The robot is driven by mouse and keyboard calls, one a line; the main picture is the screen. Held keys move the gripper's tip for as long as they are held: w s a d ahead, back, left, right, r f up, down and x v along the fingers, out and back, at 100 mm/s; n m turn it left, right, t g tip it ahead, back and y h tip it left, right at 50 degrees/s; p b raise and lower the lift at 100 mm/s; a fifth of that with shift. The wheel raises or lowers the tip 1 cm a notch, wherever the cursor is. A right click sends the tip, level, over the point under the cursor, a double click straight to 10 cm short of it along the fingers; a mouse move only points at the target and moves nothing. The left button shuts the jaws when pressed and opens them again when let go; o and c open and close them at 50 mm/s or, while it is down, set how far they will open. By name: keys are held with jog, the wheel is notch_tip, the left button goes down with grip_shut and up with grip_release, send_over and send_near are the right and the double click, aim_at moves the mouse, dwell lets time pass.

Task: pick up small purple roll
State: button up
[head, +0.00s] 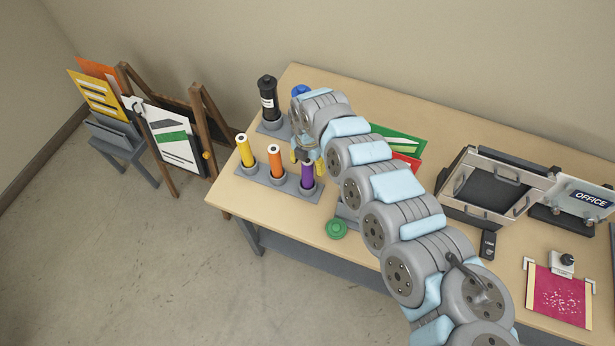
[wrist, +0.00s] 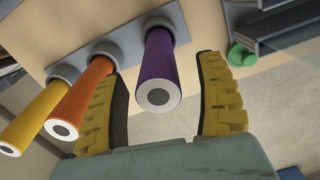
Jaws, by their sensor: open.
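The small purple roll (head: 308,174) stands upright in the right-hand cup of a grey holder (head: 247,172) at the table's left end. In the wrist view the purple roll (wrist: 157,68) points its white end with a dark hole toward the camera. My gripper (head: 305,158) is just behind and above the purple roll in the head view. In the wrist view my gripper (wrist: 168,95) is open, with one yellow finger on each side of the roll's end. A gap shows between the roll and each finger. Nothing is held.
An orange roll (head: 275,160) and a yellow roll (head: 245,149) stand in the same holder; the orange roll (wrist: 84,95) is close beside my left finger. A black bottle (head: 268,97) stands behind. A green round thing (head: 337,229) lies near the front edge.

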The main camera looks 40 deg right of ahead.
aim_at(307, 176)
jog(key=shift+a+f+p, duration=0.2)
jog(key=shift+f+p, duration=0.2)
jog(key=shift+f, duration=1.2)
jog(key=shift+d+f, duration=0.15)
jog(key=shift+f, duration=0.8)
grip_shut()
